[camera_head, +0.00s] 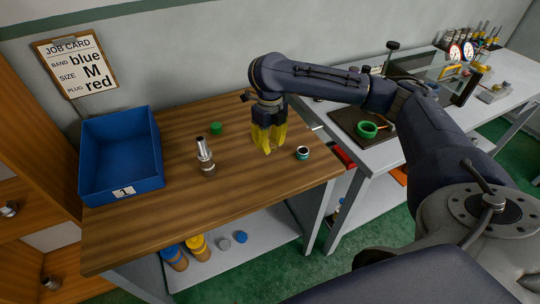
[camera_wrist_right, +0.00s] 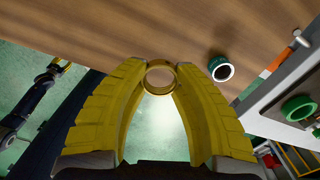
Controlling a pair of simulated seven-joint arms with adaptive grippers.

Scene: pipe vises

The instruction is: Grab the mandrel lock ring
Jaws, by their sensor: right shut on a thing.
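My right gripper (camera_head: 268,142) has its yellow fingers over the front right part of the wooden bench. In the right wrist view, the fingertips (camera_wrist_right: 160,80) are shut on a small brass-coloured ring (camera_wrist_right: 160,68), which I take for the mandrel lock ring. The ring is hard to make out between the fingers in the head view. A silver mandrel-like part (camera_head: 205,155) stands upright on the bench, left of the gripper. A dark arm part with a yellow end (camera_wrist_right: 58,67), perhaps my left gripper, shows at the left of the wrist view; its fingers are unclear.
A short white-and-green collar (camera_head: 303,153) stands right of the gripper, apart from it. A green cap (camera_head: 216,128) sits behind the mandrel part. A blue bin (camera_head: 121,190) marked 1 is at the left. A grey side bench holds a green ring (camera_head: 368,130).

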